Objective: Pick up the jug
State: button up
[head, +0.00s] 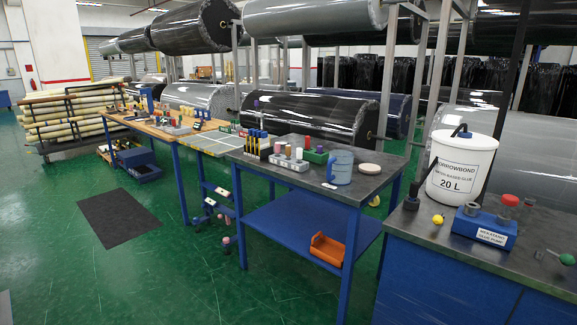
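A blue jug (343,167) with a handle on its left side stands upright on the dark top of the middle workbench (300,190). It is near the bench's right part, with a small pale object (329,186) in front of it. A round cream disc (370,169) lies to its right, a little apart. My gripper is not in view.
A rack of tools (257,146) and small blocks (290,162) stand left of the jug. A white glue bucket (460,165), a blue holder (485,226) and a yellow ball (437,218) are on the right bench. An orange tray (327,250) sits on the lower shelf. Green floor (200,275) is open at front left.

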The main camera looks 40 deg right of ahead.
aim_at(340, 163)
jog(key=i+z, duration=0.25)
jog(key=i, duration=0.2)
jog(key=i+j+z, duration=0.25)
jog(key=i, duration=0.2)
jog(key=i+j+z, duration=0.25)
jog(key=i, duration=0.15)
jog(key=i+j+z, duration=0.25)
jog(key=i, duration=0.2)
